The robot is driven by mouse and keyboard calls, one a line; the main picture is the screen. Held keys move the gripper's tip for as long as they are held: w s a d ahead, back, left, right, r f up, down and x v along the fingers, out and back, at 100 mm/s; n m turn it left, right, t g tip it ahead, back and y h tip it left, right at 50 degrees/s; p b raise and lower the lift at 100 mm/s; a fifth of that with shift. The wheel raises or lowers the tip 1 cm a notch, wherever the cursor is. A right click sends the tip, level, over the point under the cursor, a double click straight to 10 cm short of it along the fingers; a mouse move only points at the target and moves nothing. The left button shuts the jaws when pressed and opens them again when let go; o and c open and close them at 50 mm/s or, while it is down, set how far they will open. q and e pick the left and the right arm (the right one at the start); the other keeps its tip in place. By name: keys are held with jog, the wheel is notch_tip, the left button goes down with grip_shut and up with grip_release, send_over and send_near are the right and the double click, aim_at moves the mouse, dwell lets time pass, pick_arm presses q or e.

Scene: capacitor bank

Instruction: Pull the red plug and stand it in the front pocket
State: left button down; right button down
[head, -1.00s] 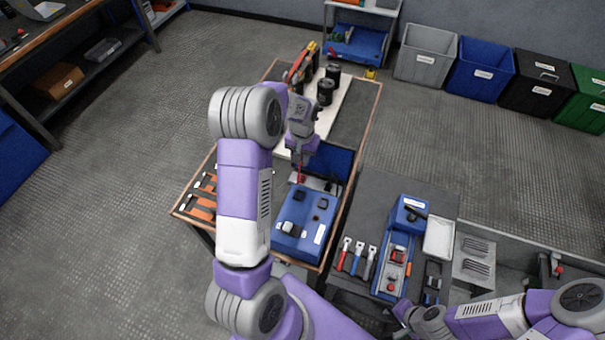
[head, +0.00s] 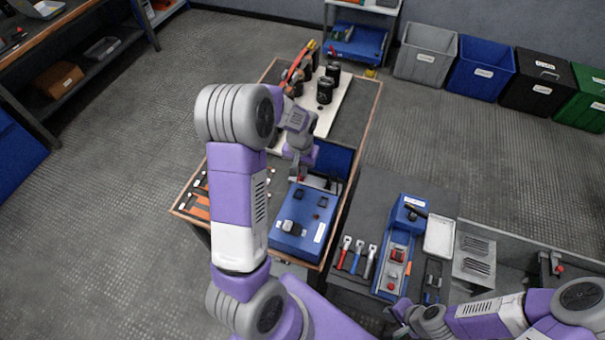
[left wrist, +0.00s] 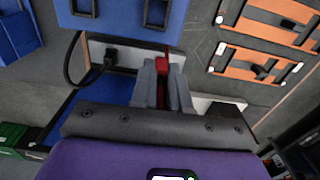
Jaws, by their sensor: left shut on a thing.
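My left gripper (head: 299,177) is low at the back edge of the blue box (head: 290,243), over a light strip. In the left wrist view its fingers (left wrist: 163,85) are shut on the red plug (left wrist: 162,66). The plug's lower end is partly hidden by the fingers, so I cannot tell whether it is seated. A black plug with a black cable (left wrist: 108,60) sits in the strip beside it. Dark fittings (head: 323,201) are on the blue box; I cannot tell which feature is the front pocket. My right gripper (head: 398,312) is at the bottom right, its jaws unclear.
Black cylinders (head: 325,90) stand on a white board behind the gripper. Orange busbars (head: 200,207) lie on the table's left. Several coloured-handled tools (head: 357,255) and a blue tray lie on the bench to the right.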

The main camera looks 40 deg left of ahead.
aim_at(298, 197)
pick_arm(q)
jog(key=shift+s+d, duration=0.5)
jog(key=shift+s, duration=0.3)
jog(key=shift+s+d, duration=0.45)
jog(key=shift+s, duration=0.3)
jog(key=shift+s+d, duration=0.5)
jog(key=shift+s, duration=0.3)
jog(key=shift+f, duration=0.1)
jog(key=shift+f+b, duration=0.7)
jog(key=shift+f, duration=0.05)
jog(key=shift+f+b, duration=0.35)
jog(key=shift+f, duration=0.1)
jog(key=shift+s+d+f+b, duration=0.15)
jog(key=shift+s+f+b, duration=0.2)
jog(key=shift+f, duration=0.15)
jog(key=c, duration=1.1)
grip_release()
jog(key=shift+o, duration=0.3)
notch_tip(298, 197, up, 9)
jog(key=p, duration=0.2)
jog(key=shift+w+p, duration=0.3)
